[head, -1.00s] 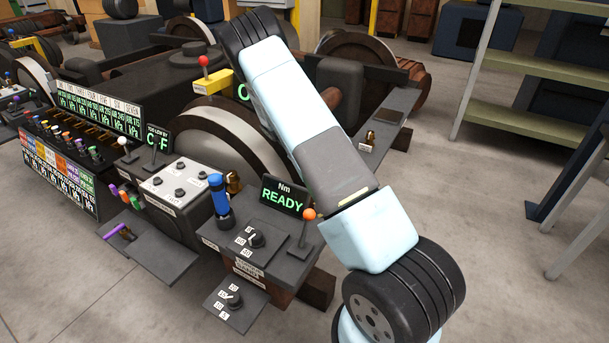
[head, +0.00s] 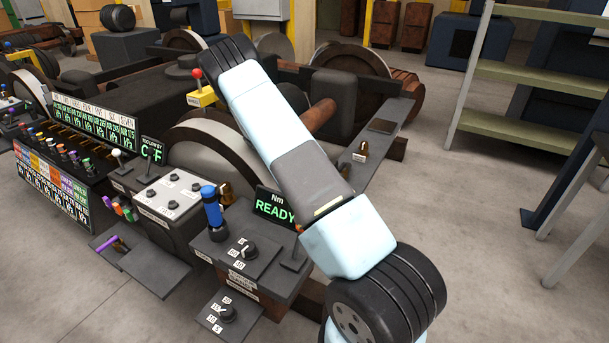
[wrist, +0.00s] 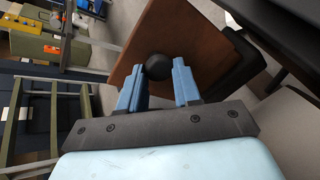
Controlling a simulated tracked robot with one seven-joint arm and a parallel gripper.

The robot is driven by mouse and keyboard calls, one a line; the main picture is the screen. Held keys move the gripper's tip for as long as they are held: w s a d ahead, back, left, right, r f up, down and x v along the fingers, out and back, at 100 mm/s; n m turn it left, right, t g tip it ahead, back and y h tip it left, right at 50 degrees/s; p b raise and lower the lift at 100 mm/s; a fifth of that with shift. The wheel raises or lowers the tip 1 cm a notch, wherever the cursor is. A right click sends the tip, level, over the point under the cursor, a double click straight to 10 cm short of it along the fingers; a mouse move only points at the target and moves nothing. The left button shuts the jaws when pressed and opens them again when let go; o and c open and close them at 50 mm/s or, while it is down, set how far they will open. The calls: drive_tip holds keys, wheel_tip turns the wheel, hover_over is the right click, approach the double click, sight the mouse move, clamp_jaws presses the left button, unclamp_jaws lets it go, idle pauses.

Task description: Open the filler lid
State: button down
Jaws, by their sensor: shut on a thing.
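In the wrist view, a brown flat plate (wrist: 190,28) with a round black knob (wrist: 157,66) lies ahead of my gripper (wrist: 158,72). It looks like the filler lid. My gripper's two blue fingers stand on either side of the knob and are shut on it. The plate's edges run slanted across the picture, and a dark opening or block shows along its right side. I cannot tell how far the plate is lifted. In the head view my arm hides the gripper, and I cannot make out the lid there.
A control stand with a READY display (head: 274,207) and a blue-handled lever (head: 212,212) is left of my arm. Behind it are a large wheel (head: 205,150) and a red-knobbed lever (head: 198,76). A green-grey shelf (head: 530,110) stands right. Open floor lies between.

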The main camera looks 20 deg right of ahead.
drive_tip(key=shift+s+a+f, duration=0.1)
drive_tip(key=shift+a+f, duration=0.25)
drive_tip(key=shift+f, duration=0.05)
drive_tip(key=c, duration=1.1)
unclamp_jaws()
drive_tip(key=shift+f, duration=0.1)
drive_tip(key=o, duration=0.3)
drive_tip(key=shift+d, duration=0.1)
drive_tip(key=shift+r, duration=0.2)
drive_tip(key=s+r, duration=0.4)
drive_tip(key=s+a+r, duration=0.1)
drive_tip(key=s+r, duration=0.3)
drive_tip(key=s, duration=0.1)
drive_tip(key=s+a+r, duration=0.1)
drive_tip(key=s+r, duration=0.3)
drive_tip(key=r, duration=0.1)
drive_tip(key=shift+s+a, duration=0.15)
drive_tip(key=shift+s, duration=0.15)
